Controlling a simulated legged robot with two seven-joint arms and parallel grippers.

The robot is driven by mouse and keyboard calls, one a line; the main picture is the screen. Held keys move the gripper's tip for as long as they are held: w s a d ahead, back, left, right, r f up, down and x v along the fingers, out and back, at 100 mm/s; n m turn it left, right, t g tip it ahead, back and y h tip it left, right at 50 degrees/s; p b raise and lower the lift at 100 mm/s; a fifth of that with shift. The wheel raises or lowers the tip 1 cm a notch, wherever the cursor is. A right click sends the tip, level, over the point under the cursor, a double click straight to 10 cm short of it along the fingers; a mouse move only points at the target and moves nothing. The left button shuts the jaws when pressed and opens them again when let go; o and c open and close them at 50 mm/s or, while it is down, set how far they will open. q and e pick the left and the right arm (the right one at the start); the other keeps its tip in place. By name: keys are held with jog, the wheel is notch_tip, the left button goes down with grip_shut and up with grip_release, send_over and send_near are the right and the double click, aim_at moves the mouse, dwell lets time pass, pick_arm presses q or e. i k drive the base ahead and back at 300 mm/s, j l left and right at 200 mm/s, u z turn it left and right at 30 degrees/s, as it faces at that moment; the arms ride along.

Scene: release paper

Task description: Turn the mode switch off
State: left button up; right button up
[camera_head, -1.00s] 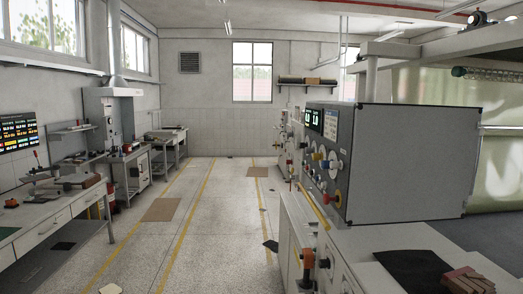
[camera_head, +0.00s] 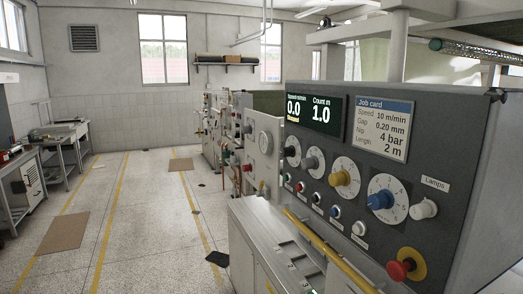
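The dark control panel (camera_head: 458,129) stands at the right, angled toward me. It has a row of round dials with a dark knob (camera_head: 291,151), a grey knob (camera_head: 312,160), a yellow knob (camera_head: 341,177) and a blue knob (camera_head: 380,200). A white knob (camera_head: 423,209) sits under the label "Lamps". Several small buttons run below the dials. The mode switch's label is too small to read, so I cannot tell which control it is. A display (camera_head: 315,115) reads speed 0.0 and count 1.0. Neither of my grippers is in view.
A red stop knob (camera_head: 401,270) on a yellow base sticks out low on the panel. A yellow rail (camera_head: 325,250) runs along the machine's front edge. More machine units stand farther back. The aisle floor (camera_head: 140,215) to the left is open, with a brown mat (camera_head: 63,232).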

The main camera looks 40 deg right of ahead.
aim_at(312, 162)
jog(key=i+z, duration=0.25)
jog(key=i, duration=0.25)
jog(key=i+j+z, duration=0.25)
jog(key=i, duration=0.2)
jog(key=i+j+z, duration=0.3)
jog(key=i, duration=0.15)
jog(key=i+j+z, duration=0.25)
jog(key=i, duration=0.2)
